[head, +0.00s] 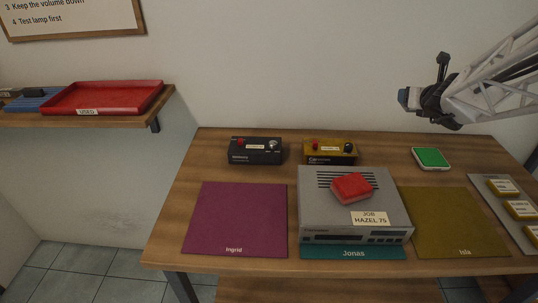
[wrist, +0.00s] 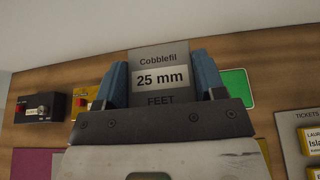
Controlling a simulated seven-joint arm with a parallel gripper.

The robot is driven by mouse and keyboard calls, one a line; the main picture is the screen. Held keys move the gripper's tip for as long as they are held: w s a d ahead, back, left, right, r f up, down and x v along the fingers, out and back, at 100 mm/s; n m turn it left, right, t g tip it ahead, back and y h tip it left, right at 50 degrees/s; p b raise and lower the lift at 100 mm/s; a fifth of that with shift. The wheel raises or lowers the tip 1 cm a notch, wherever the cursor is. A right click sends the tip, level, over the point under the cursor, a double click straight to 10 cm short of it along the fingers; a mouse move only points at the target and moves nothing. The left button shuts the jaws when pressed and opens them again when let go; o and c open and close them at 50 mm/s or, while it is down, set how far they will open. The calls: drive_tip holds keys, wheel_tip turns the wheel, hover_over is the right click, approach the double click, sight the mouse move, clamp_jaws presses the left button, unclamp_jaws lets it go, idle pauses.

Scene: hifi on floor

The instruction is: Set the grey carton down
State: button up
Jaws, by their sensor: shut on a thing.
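The grey carton (wrist: 160,56) shows in the wrist view, with a label reading "Cobblefil 25 mm FEET". It stands between the two blue fingers of my gripper (wrist: 161,80), which is shut on it. The gripper's dark body hides the carton's near end. In the head view my gripper (head: 405,98) is at the upper right, in the air above the back right of the table. I cannot make out the carton clearly there. The wooden table (head: 190,165) lies below the gripper.
A grey hifi unit (head: 312,205) with a red block (head: 351,187) on top covers most of the teal Jonas mat (head: 330,252). The purple Ingrid mat (head: 235,220) and most of the olive Isla mat (head: 460,225) are clear. A green pad (head: 431,157), two control boxes and a ticket board stand around.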

drive_tip(key=s+a+n+g+y, duration=0.1)
drive_tip(key=s+a+n+y, duration=0.4)
drive_tip(key=a, duration=0.9)
drive_tip(key=s+a+n+g+y, duration=0.1)
drive_tip(key=s+a+y, duration=0.1)
drive_tip(key=s+a, duration=0.8)
drive_tip(key=s+a+f+n+g+y, duration=0.1)
drive_tip(key=s+a+n+y, duration=0.1)
drive_tip(key=s+a, duration=0.35)
drive_tip(key=s+a+f+n+g+y, duration=0.1)
drive_tip(key=s+a+n+g, duration=0.15)
drive_tip(key=a, duration=0.55)
drive_tip(key=s+a+f+n+g+y, duration=0.1)
drive_tip(key=s+a+f+n+g, duration=0.15)
drive_tip(key=s, duration=0.45)
drive_tip(key=s+a+f+n+g+y, duration=0.1)
drive_tip(key=s+a, duration=0.3)
drive_tip(key=s, duration=0.3)
drive_tip(key=shift+y, duration=0.3)
drive_tip(key=f, duration=1)
drive_tip(key=shift+w+d+f, duration=0.15)
drive_tip(key=shift+d+f, duration=0.15)
drive_tip(key=shift+f, duration=0.05)
drive_tip(key=shift+w+a+m, duration=0.1)
drive_tip(key=shift+m, duration=0.2)
hover_over(216, 220)
drive_tip(key=shift+f, duration=0.7)
drive_tip(key=shift+f, duration=1.75)
